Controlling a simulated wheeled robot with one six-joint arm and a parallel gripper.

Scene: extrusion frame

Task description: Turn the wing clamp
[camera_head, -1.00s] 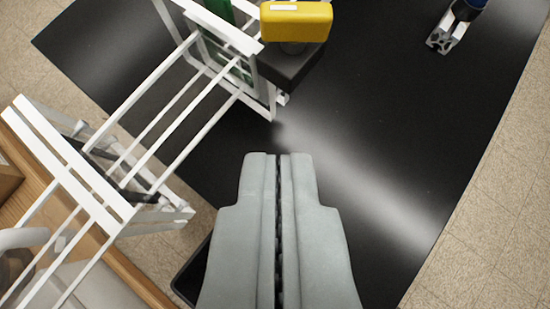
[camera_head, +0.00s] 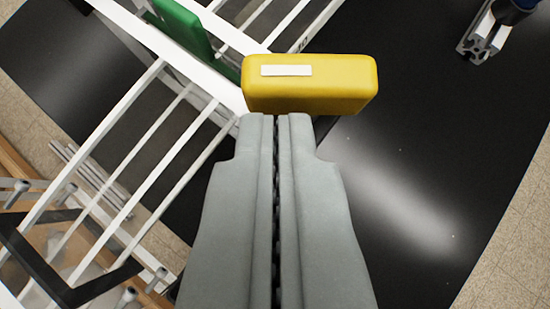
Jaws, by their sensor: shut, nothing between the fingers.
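The yellow wing clamp (camera_head: 312,86) is a rounded block with a white label on its top. It sits in the upper middle of the view, on the right side of the white frame. My gripper (camera_head: 275,116) is shut with nothing between its fingers. Its fingertips appear just below the clamp's near edge in the picture; I cannot tell if they touch it. The gripper hides whatever lies under the clamp on the near side.
A white extrusion frame (camera_head: 157,131) with several bars fills the left side. A metal profile piece with a dark blue part (camera_head: 488,36) is at the upper right. The black surface (camera_head: 420,150) on the right is mostly clear.

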